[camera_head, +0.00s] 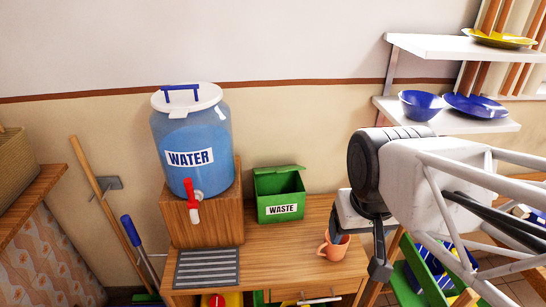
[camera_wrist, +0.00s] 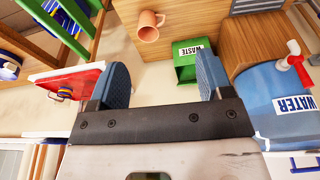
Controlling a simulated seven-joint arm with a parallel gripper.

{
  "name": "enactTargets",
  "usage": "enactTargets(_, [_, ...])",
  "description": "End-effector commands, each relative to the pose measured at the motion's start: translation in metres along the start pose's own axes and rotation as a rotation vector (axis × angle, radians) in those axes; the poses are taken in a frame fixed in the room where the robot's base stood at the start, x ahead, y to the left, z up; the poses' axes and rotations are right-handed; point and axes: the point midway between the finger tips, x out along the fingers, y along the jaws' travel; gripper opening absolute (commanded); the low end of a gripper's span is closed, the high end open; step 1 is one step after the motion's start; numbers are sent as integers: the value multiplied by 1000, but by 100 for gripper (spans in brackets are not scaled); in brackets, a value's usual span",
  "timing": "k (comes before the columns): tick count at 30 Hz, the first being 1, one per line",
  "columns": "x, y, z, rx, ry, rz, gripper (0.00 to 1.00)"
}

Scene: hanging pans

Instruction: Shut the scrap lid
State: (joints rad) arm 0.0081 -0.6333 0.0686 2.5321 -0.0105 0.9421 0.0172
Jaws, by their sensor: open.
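The green scrap bin (camera_head: 283,207), labelled WASTE, stands at the back of the wooden counter, right of the water dispenser. Its green lid (camera_head: 278,169) is raised at the back, and the dark inside shows. The bin also shows in the wrist view (camera_wrist: 190,72), beyond my right-hand finger; its lid is hard to make out there. My gripper (camera_head: 362,240) is open and empty, to the right of the bin and apart from it. Its two blue-grey fingers stand wide apart in the wrist view (camera_wrist: 162,78).
An orange mug (camera_head: 333,246) stands on the counter near my gripper, right of the bin. The blue water dispenser (camera_head: 190,145) with a red tap stands on a wooden block (camera_head: 205,215) left of the bin. A grey grille (camera_head: 207,268) lies in front. Shelves with blue bowls (camera_head: 421,104) are at right.

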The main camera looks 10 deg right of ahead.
Motion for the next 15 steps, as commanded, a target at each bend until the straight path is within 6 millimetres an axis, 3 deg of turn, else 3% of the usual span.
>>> enactTargets(1, [0,0,-1,0,0,0,65])
enactTargets(8, [-3,-2,-16,-3,-7,-1,30])
enactTargets(13, [-5,-5,-43,-9,-21,-3,4])
enactTargets(15, [-7,-7,-58,-12,-27,-4,0])
